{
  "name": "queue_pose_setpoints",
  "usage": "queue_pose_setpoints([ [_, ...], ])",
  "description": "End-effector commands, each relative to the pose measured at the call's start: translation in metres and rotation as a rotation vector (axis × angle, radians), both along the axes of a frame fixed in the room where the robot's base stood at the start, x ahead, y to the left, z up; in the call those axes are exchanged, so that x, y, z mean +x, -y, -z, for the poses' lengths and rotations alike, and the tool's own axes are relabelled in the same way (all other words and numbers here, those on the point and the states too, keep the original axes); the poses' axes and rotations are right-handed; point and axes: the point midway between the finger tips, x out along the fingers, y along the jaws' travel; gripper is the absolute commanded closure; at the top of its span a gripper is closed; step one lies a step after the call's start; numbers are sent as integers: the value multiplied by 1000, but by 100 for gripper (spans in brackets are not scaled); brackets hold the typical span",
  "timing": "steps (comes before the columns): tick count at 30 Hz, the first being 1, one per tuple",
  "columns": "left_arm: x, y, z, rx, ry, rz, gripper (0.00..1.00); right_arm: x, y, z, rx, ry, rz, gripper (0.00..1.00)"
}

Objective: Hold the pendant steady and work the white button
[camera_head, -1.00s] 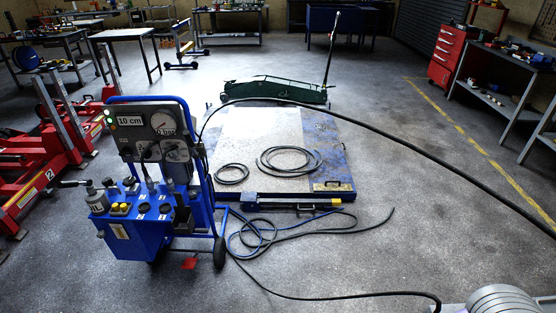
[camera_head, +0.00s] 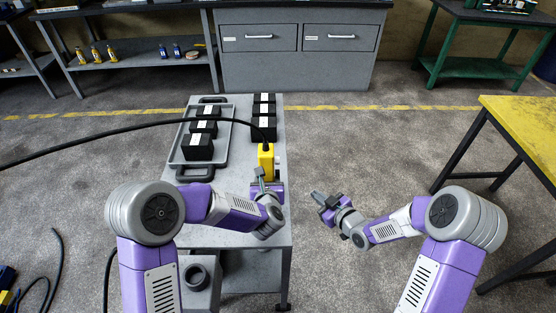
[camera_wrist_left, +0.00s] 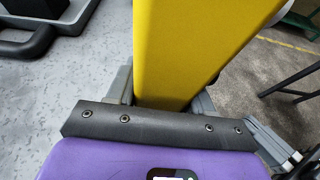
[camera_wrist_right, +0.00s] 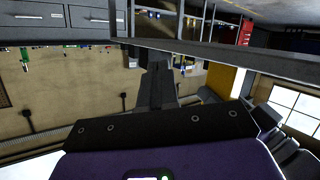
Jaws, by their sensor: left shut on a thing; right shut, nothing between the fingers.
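The pendant is a yellow box (camera_head: 265,160) with a black cable leaving its top, standing upright near the right edge of a grey table. My left gripper (camera_head: 261,178) is shut on it, and the yellow body also fills the middle of the left wrist view (camera_wrist_left: 190,45) between the fingers. The white button cannot be seen in any view. My right gripper (camera_head: 319,196) is shut and empty, to the right of the pendant and apart from it, beyond the table's right edge. Its closed fingers show in the right wrist view (camera_wrist_right: 157,80).
The grey table (camera_head: 228,238) carries a grey tray (camera_head: 178,152) with several black blocks, and more black blocks (camera_head: 264,128) beside it. The black cable (camera_head: 90,142) runs off left. A yellow-topped table (camera_head: 525,130) stands at right. The floor between is free.

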Motion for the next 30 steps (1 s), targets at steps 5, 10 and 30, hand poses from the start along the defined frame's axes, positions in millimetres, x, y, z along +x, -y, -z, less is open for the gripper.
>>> queue_pose_setpoints([
  [5, 0, 0, -1, 0, 1, 0, 100, 20, 8, -78, -123, 345, -136, 100],
  [10, 0, 0, -1, 0, 1, 0, 100, 19, 10, -126, -215, 568, -236, 100],
  [30, 0, 0, -1, 0, 2, 0, 100, 16, 1, -146, -257, 666, -287, 100],
])
